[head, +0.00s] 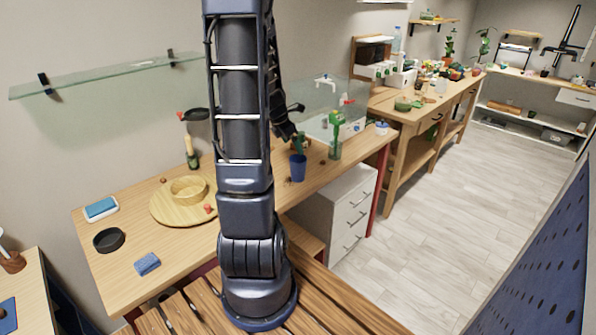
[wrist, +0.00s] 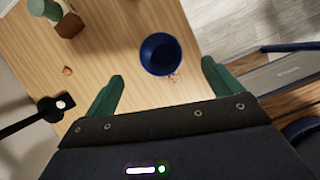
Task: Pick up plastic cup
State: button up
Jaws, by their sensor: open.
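The plastic cup appears to be the blue cup (head: 298,168), standing upright on the wooden table near its right part. In the wrist view the blue cup (wrist: 160,54) is seen from above, open mouth up, beyond my fingertips. My gripper (wrist: 162,72) has two green fingers spread wide with nothing between them. In the head view my gripper (head: 299,141) hangs just above the cup, partly hidden by my arm. The cup lies roughly in line with the gap between the fingers, apart from both.
A round wooden board (head: 165,212) with a wooden bowl (head: 188,190) lies to the left. A bottle (head: 191,153) stands near the wall. White drawers (head: 345,205) stand beyond the table's front edge.

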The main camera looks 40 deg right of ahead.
aim_at(298, 169)
jog(key=shift+a+x, duration=0.2)
jog(key=shift+x, duration=5.15)
jog(key=shift+w, duration=0.1)
jog(key=c, duration=1.1)
